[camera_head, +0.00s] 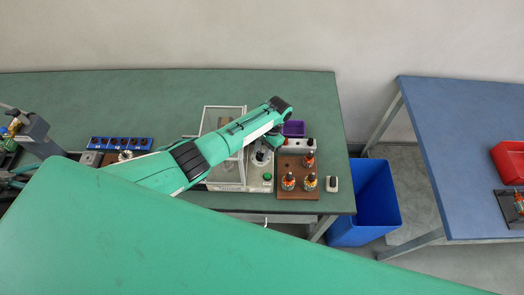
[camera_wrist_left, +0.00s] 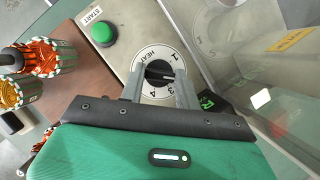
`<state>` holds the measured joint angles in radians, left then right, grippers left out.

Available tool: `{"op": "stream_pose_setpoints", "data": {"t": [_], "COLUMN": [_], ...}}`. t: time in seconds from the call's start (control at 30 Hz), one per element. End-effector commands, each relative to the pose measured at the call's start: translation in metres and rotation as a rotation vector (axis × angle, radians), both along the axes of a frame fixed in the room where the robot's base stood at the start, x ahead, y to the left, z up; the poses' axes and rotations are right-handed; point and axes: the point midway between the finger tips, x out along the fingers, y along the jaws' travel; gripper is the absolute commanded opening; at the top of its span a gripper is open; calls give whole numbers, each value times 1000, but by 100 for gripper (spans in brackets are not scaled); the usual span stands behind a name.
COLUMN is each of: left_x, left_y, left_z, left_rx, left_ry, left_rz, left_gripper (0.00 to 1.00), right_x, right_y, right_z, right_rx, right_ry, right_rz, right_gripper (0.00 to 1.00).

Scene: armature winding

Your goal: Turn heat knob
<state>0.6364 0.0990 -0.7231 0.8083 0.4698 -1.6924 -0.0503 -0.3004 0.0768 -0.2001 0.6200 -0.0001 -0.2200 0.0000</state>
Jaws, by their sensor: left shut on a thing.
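The heat knob (camera_wrist_left: 158,74) is a dark knob on a white dial marked HEAT with numbers, in the left wrist view. My left gripper (camera_wrist_left: 160,82) is over the dial with its two fingers on either side of the knob, shut on it. In the head view my left arm reaches from the left to the machine (camera_head: 231,187), and the left gripper (camera_head: 261,157) is at its right part, with the knob hidden there. A green START button (camera_wrist_left: 104,34) sits beside the dial. My right gripper is not in view.
A brown board (camera_head: 297,191) with several wound armatures stands right of the machine. A purple bin (camera_head: 293,128) is behind it. A clear cover (camera_wrist_left: 225,60) rises close beside the dial. A blue bin (camera_head: 365,207) stands on the floor between the two tables.

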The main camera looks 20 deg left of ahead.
Motion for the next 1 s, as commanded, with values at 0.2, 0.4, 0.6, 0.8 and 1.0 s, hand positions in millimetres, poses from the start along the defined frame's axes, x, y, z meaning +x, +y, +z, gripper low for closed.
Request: {"op": "stream_pose_setpoints", "data": {"t": [0.2, 0.4, 0.6, 0.8, 1.0], "left_x": [1, 1, 2, 2, 1], "left_y": [0, 0, 0, 0, 0], "left_z": [1, 1, 1, 1, 1], "left_rx": [-1, -1, -1, -1, -1], "left_ry": [-3, -3, -4, -4, -2], "left_rz": [57, 71, 71, 71, 71], "left_gripper": [10, 10, 10, 52, 55], "right_x": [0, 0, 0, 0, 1], "right_y": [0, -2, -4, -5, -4], "right_z": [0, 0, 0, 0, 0], "right_rx": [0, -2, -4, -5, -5], "right_ry": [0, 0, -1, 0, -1], "right_rz": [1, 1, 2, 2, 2], "right_gripper": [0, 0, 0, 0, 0]}}
